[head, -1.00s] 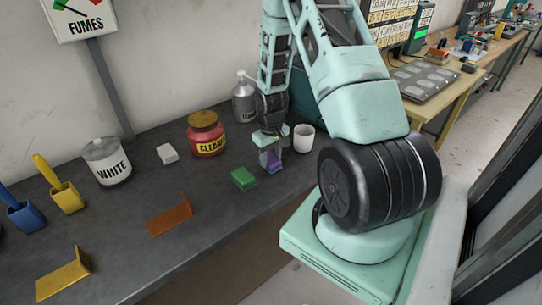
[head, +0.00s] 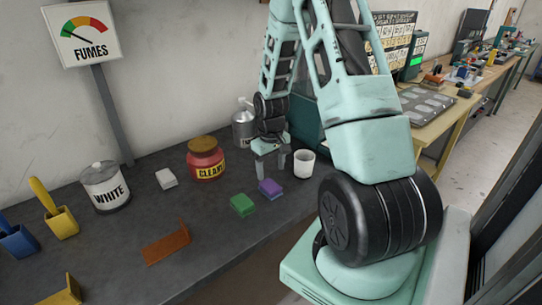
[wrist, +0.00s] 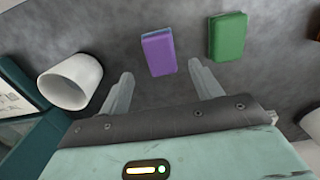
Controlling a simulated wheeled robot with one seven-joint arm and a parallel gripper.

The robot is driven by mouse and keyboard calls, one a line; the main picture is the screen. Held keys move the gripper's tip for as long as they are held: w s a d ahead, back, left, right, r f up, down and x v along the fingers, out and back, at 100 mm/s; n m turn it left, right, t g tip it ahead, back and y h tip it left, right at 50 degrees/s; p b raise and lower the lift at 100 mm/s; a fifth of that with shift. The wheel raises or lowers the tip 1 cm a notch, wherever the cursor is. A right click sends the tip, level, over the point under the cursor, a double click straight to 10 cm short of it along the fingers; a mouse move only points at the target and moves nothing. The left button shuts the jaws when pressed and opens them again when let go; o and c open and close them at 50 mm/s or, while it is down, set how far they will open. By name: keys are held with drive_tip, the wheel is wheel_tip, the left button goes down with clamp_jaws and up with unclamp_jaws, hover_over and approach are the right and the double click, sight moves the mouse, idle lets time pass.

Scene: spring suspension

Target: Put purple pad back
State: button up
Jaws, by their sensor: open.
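The purple pad (head: 270,188) lies flat on the dark bench, just right of the green pad (head: 243,205). My gripper (head: 271,163) is open and empty, above the bench and behind the purple pad. In the wrist view the purple pad (wrist: 158,53) lies ahead of the gap between my open fingers (wrist: 160,85), apart from both. The green pad also shows in the wrist view (wrist: 228,37), to the right of the purple one.
A white cup (head: 304,163) stands close to the right of my gripper. A grey bottle (head: 244,125) and a red-yellow cleaner jar (head: 205,158) stand behind. A white pad (head: 166,179), a white tin (head: 105,187) and an orange bracket (head: 167,244) are to the left.

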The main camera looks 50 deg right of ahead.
sight(271, 185)
wheel_tip(271, 185, up, 6)
drive_tip(key=a+r+n, duration=0.3)
drive_tip(key=a, duration=1)
drive_tip(key=a+r+n, duration=0.2)
drive_tip(key=a+r, duration=0.1)
drive_tip(key=a, duration=0.9)
drive_tip(key=s+a+r+n, duration=0.3)
drive_tip(key=s+a+n, duration=0.2)
drive_tip(key=s+a, duration=1)
drive_tip(key=shift+s+a+r+y+b, duration=0.15)
drive_tip(key=shift+s+a+y+b, duration=0.2)
drive_tip(key=shift+s, duration=0.65)
